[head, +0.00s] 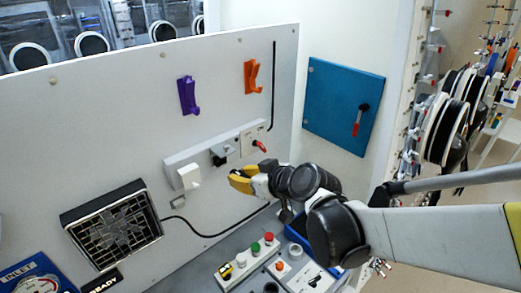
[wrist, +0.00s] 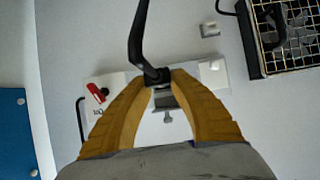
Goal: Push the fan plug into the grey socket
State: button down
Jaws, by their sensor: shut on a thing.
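My gripper (head: 238,178) has yellow fingers and is in front of the wall panel, just below and right of the grey socket (head: 222,153). In the wrist view my gripper (wrist: 160,75) is shut on the black fan plug (wrist: 154,76). The plug's black cord rises to the top of that view. A grey part of the socket (wrist: 164,99) shows between the fingers, behind the plug. A dark shape shows low on the socket in the head view. I cannot tell whether the plug touches the socket.
The socket sits on a white strip between a white block (head: 187,177) and a red switch (head: 260,145). The fan (head: 112,230) is lower left, its cord (head: 195,234) running along the panel's foot. A control box (head: 250,262) stands below. Purple (head: 188,96) and orange (head: 252,77) hooks are above.

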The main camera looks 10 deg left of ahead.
jog(key=shift+w+a+b, duration=0.3)
jog(key=shift+w+a, duration=0.95)
jog(key=shift+a, duration=0.15)
jog(key=shift+w+a+b, duration=0.55)
jog(key=shift+w+a, duration=0.35)
jog(key=shift+a, duration=0.15)
dwell(1.4)
jog(key=c, duration=1.2)
grip_release()
jog(key=shift+a, duration=0.1)
send_near(233, 170)
jog(key=shift+w+a+r, duration=0.4)
jog(key=shift+a+r, duration=0.05)
jog(key=shift+r, duration=0.2)
